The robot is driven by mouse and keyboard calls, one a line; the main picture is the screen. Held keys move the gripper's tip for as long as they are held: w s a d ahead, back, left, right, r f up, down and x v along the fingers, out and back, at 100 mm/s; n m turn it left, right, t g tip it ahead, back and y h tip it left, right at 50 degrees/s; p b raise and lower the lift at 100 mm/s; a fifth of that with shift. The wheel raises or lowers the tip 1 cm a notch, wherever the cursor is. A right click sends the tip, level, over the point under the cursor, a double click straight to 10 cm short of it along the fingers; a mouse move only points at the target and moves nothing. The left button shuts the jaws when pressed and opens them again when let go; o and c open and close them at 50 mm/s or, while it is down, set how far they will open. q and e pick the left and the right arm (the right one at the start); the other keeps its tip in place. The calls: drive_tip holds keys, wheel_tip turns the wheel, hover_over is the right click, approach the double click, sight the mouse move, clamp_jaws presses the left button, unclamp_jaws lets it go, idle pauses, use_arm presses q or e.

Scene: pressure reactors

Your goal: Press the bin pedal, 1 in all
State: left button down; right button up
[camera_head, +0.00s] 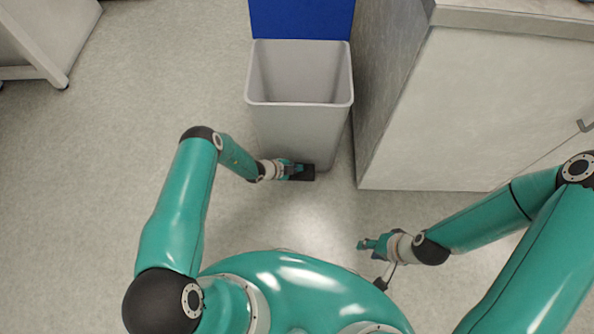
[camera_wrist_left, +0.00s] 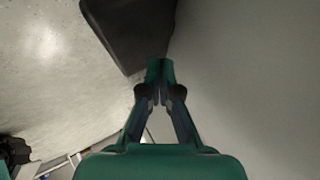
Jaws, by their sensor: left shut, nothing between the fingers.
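The grey bin (camera_head: 300,125) stands on the floor at the top middle of the head view, its blue lid (camera_head: 301,18) raised. The black pedal (camera_head: 307,174) sticks out at the foot of its front. My left gripper (camera_head: 298,168) is shut and empty at the pedal, partly covering it. In the left wrist view its closed fingertips (camera_wrist_left: 160,65) lie at the edge of the dark pedal (camera_wrist_left: 132,30); I cannot tell whether they touch or press it. My right gripper (camera_head: 362,244) hangs away from the bin over the floor; its fingers are too small to read.
A pale cabinet (camera_head: 450,110) stands close to the right of the bin. A white furniture piece (camera_head: 45,35) is at the top left. The floor (camera_head: 95,190) left of the bin is clear. The bin's inside (camera_head: 300,70) looks empty.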

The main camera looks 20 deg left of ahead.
use_arm(q)
drive_tip(key=shift+r+p, duration=1.7)
drive_tip(key=shift+r, duration=0.7)
